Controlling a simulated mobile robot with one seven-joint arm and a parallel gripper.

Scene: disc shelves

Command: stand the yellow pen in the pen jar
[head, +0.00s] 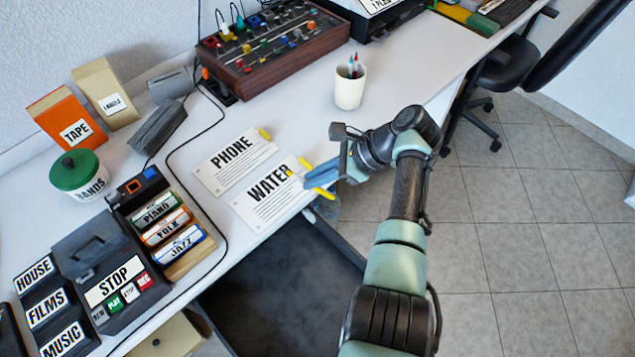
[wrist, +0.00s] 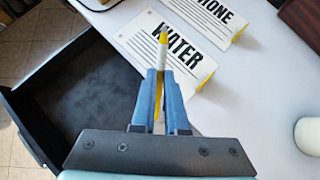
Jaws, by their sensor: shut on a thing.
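The yellow pen (wrist: 163,48) is between the two blue fingers of my gripper (wrist: 161,78) in the wrist view. Its pale shaft and yellow end stick out beyond the fingertips, over the WATER card. In the head view my gripper (head: 318,176) is at the table's front edge, and a yellow part of the pen (head: 324,193) shows beside the fingers. The white pen jar (head: 349,92) stands upright farther back, apart from my gripper, with a few pens in it. Part of the jar (wrist: 308,136) shows at the wrist view's right edge.
The WATER card (head: 262,205) and PHONE card (head: 225,168), each with a yellow tab, lie near my gripper. A dark open drawer (head: 275,285) is below the table edge. A mixer-like box (head: 285,65) stands behind the jar. White tabletop is clear between cards and jar.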

